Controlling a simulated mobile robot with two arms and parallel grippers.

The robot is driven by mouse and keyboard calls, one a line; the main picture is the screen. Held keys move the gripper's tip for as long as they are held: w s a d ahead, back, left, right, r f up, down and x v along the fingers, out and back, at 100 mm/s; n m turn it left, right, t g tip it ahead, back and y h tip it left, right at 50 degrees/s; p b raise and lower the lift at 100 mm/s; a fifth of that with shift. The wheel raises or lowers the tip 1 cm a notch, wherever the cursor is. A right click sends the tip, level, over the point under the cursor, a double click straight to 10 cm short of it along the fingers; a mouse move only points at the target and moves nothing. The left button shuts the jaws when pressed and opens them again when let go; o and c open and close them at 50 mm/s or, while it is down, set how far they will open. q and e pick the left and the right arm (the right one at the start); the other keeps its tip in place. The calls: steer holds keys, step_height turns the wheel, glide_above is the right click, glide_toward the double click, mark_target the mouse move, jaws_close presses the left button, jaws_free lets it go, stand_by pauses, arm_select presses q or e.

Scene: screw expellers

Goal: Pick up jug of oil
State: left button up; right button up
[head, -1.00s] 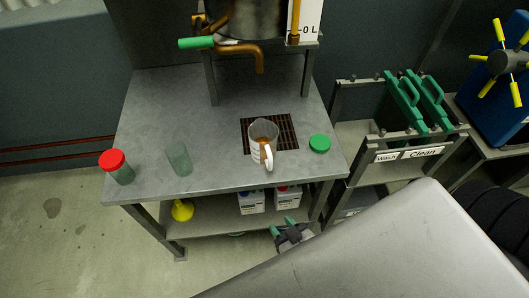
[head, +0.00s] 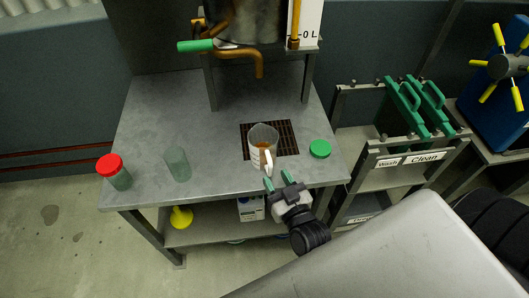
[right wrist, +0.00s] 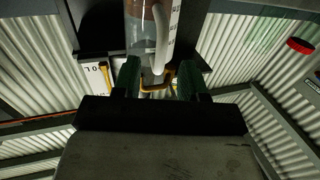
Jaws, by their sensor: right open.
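The clear jug (head: 262,140), with brown oil low inside it, stands upright on the grey table, partly over the dark grate. Its white handle (head: 268,162) faces the front edge. My right gripper (head: 278,180), with green fingers, is open just in front of the handle at the table's front edge. In the right wrist view the jug (right wrist: 138,22) is at the top, and its white handle (right wrist: 161,35) lies ahead of the gap between the open fingers (right wrist: 160,70). I cannot tell whether the fingers reach around the handle. My left gripper is not in view.
A green lid (head: 320,149) lies right of the jug. An empty glass (head: 177,163) and a red-lidded jar (head: 114,171) stand left. A copper spout (head: 259,66) hangs behind the jug. A lower shelf holds a yellow funnel (head: 181,217).

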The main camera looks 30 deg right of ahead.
mark_target(271, 171)
steer(key=w, duration=0.4)
steer(key=shift+f, duration=0.15)
jaws_close()
